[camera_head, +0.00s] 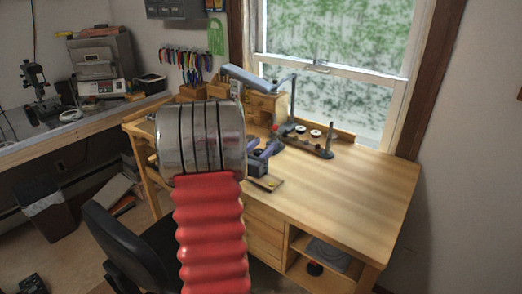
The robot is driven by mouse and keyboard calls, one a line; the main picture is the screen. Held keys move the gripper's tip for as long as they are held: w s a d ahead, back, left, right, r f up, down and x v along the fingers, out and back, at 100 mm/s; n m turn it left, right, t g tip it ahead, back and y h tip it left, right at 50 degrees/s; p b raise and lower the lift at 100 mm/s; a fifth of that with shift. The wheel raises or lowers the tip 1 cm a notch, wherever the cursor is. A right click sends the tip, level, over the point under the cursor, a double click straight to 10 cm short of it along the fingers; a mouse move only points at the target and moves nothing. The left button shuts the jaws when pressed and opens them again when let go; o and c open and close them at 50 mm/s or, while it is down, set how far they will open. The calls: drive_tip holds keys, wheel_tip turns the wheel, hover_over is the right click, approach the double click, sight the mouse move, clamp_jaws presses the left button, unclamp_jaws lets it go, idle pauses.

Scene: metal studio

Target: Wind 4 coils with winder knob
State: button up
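A red ribbed column and a banded metal cylinder, which look like my own arm, rise in the front centre and cover the left part of the wooden workbench (345,190). I cannot make out my gripper; it may be hidden behind the cylinder. A blue-purple and dark device (262,157) stands on the bench just right of the cylinder, partly hidden. I cannot tell whether it is the winder. No winder knob or wire coil can be told apart at this size.
A dark rail (308,147) with small round pieces and an upright post lies near the window. A grey desk lamp (250,82) stands behind. The right half of the benchtop is clear. A black chair (125,240) stands at front left. A side counter (75,130) holds equipment.

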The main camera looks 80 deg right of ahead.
drive_tip(key=shift+a, duration=0.2)
drive_tip(key=v, duration=1.3)
drive_tip(key=shift+a, duration=0.2)
drive_tip(key=shift+w, duration=0.25)
